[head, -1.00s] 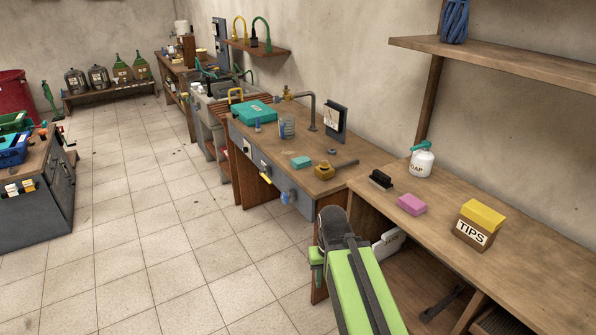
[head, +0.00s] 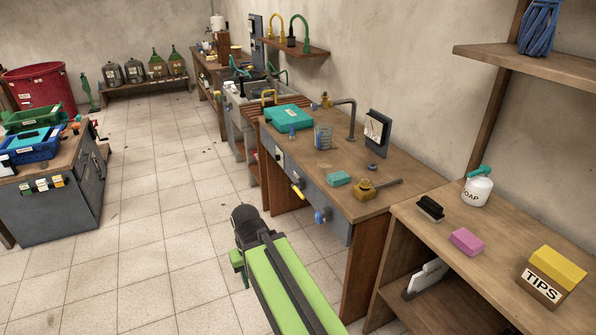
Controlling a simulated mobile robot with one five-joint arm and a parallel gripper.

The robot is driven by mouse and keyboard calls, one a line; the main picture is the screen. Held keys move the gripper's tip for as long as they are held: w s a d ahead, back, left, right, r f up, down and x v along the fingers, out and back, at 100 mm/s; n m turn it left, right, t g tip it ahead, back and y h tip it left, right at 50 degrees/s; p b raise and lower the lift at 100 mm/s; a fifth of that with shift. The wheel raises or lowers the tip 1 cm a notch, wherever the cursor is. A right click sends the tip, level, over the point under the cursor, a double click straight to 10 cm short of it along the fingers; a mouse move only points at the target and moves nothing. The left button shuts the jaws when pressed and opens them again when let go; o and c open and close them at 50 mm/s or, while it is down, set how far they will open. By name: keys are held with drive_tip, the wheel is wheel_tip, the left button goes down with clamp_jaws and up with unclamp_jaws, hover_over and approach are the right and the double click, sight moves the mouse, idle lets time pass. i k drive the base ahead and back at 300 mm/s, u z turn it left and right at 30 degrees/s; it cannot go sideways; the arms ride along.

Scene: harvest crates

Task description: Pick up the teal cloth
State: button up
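A small teal block-like piece (head: 338,178) lies on the wooden counter near its front edge; I cannot tell whether it is a folded cloth or a sponge. A larger flat teal item (head: 289,117), like a case, lies farther back on the same counter. No other clear teal cloth shows. My green and black arm reaches up from the bottom, left of the counter and over the floor. My gripper (head: 238,262) shows only as a small green part at the arm's far end, apart from both teal items. Its fingers are too hidden to read.
The nearer bench holds a pink sponge (head: 466,241), a brush (head: 430,208) and a TIPS box (head: 551,279). Open tiled floor (head: 170,225) lies left.

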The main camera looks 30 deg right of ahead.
sight(340, 178)
drive_tip(key=u, duration=0.4)
drive_tip(key=i, duration=1.65)
drive_tip(key=z, duration=0.45)
